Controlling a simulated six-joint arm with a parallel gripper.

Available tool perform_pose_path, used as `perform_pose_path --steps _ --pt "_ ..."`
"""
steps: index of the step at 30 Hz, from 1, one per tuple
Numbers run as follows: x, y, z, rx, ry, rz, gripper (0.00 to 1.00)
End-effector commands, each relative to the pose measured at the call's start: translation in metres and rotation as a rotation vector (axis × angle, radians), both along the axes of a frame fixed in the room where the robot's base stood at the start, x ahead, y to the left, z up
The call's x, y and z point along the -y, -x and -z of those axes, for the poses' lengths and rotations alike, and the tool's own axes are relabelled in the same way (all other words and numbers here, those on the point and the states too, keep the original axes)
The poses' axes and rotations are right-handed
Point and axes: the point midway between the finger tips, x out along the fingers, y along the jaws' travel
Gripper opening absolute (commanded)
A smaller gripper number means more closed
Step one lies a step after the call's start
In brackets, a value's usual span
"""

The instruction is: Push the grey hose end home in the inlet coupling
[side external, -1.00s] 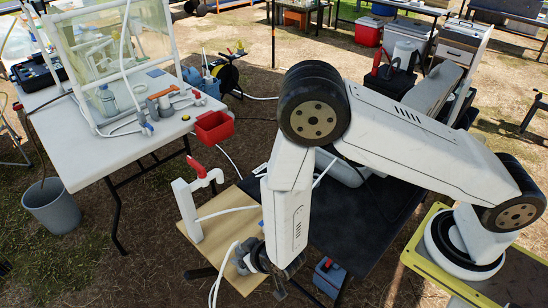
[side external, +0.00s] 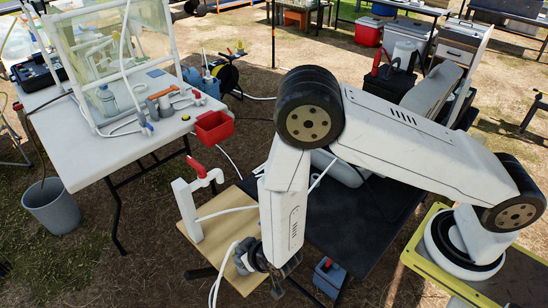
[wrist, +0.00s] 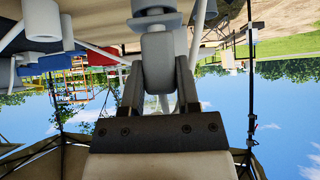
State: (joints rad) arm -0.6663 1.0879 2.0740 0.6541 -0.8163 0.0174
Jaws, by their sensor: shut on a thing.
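My gripper (wrist: 159,72) is shut on a grey block-like piece, which I take to be the grey hose end (wrist: 157,60). It sits between both fingers in the wrist view. Just beyond its tip is a blue-grey stepped collar (wrist: 154,22), likely the inlet coupling. The two are in line and look touching or very close; I cannot tell how deep the hose end sits. In the side view my gripper (side external: 277,268) is low at the wooden board's front edge, beside a grey fitting (side external: 243,256) with a white hose (side external: 219,270). My arm partly hides the contact.
A white pipe stand with a red-handled tap (side external: 196,172) rises from the wooden board (side external: 220,240). A black table top (side external: 355,235) lies right of my forearm. A white table (side external: 120,155) with a red bin (side external: 213,128) stands at left. A blue-and-red box (side external: 329,277) is below.

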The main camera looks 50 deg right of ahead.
Motion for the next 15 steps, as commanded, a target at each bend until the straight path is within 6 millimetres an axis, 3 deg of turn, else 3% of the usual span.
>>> perform_pose_path --steps 15 --pt "0.0 0.0 -0.027 0.001 0.0 0.0 0.0"
